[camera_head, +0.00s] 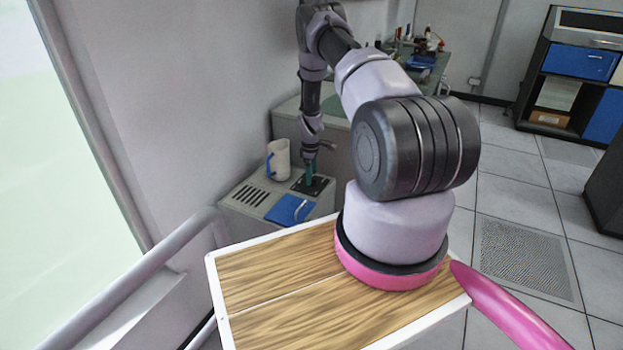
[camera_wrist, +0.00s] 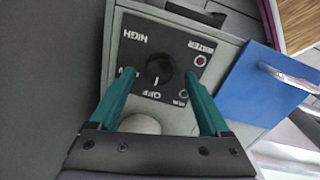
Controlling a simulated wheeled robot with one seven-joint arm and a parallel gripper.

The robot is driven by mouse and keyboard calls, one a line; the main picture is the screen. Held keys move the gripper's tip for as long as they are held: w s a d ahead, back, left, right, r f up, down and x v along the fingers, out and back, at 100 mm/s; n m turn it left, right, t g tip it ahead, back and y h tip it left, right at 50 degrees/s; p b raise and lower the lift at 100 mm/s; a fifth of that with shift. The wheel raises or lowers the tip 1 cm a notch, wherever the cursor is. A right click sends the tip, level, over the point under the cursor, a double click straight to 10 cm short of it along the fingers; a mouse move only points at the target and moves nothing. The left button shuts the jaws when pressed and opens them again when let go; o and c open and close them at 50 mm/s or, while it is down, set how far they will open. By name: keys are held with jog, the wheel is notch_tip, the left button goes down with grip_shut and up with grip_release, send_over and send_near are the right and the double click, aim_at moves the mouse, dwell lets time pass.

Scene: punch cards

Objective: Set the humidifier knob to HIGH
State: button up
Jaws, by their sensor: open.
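The humidifier (camera_head: 240,205) is a grey cabinet with a dark control panel on top. In the wrist view the black panel (camera_wrist: 178,42) carries a round black knob (camera_wrist: 158,68), upside-down HIGH and OFF labels, and a red light by a WATER label. A white mark on the knob points toward OFF. My gripper (camera_wrist: 160,74) is open, with its two teal fingers on either side of the knob in this view. Whether they touch it cannot be told. In the head view my gripper (camera_head: 309,172) is over the panel and hides most of it.
A white jug (camera_head: 279,158) with a blue handle stands beside my gripper on the cabinet. A blue panel with a grey handle (camera_head: 290,209) and a slotted vent (camera_head: 251,196) are nearby. A wall is close on the left; a cluttered bench (camera_head: 432,65) stands behind.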

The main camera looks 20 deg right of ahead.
jog(key=shift+f, duration=0.95)
jog(key=shift+c, duration=0.2)
grip_shut()
